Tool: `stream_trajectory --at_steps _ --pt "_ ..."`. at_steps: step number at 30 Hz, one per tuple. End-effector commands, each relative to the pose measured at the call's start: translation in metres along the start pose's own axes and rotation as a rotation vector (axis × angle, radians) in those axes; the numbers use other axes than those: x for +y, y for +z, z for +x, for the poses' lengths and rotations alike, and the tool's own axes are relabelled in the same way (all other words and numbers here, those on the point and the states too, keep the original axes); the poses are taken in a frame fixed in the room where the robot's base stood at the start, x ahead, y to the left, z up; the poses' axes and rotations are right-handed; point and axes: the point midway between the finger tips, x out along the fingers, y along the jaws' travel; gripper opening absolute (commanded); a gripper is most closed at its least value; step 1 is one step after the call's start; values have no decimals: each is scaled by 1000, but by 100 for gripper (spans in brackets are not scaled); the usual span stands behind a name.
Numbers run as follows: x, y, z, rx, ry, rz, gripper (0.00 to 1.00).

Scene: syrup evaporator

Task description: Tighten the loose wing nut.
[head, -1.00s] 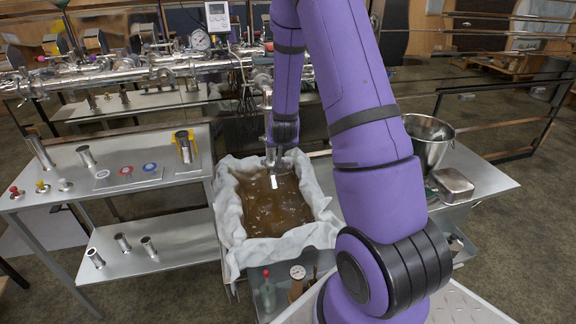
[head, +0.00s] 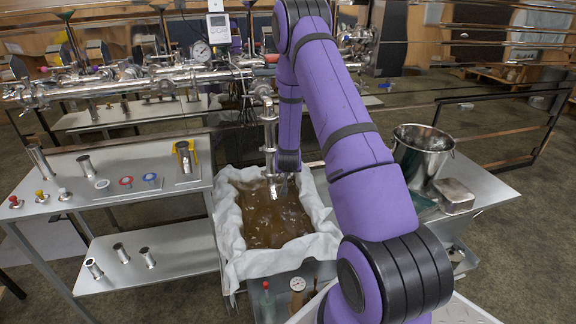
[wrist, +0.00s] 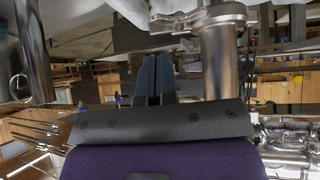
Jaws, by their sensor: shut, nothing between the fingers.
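A vertical steel pipe (head: 270,130) hangs from the pipework and ends over a lined tub. In the wrist view, which looks tilted or upside down, the pipe (wrist: 220,62) carries a clamp (wrist: 207,17) around its end. A small part sticks out at the clamp's left end; I cannot make out clearly whether it is the wing nut. My gripper (wrist: 152,62) is shut and empty, its dark fingers just left of the pipe and below the clamp's projecting part, apparently apart from both. In the head view my gripper (head: 284,182) is small, low beside the pipe's right side.
The tub (head: 232,262) holds brown liquid and a white cloth liner. A metal table (head: 120,185) at left bears short pipes and coloured gaskets. A steel pot (head: 420,155) and a metal box (head: 453,196) stand at right. Horizontal pipework (head: 130,84) crosses behind.

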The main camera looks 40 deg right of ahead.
Motion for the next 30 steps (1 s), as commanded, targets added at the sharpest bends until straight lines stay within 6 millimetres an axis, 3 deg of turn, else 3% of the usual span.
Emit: stream_trajectory --at_steps 3,9,30 --pt "0 14 11 -5 0 -1 0" --pt "0 22 20 -3 0 -1 0" --pt "2 24 22 -2 -33 34 0"
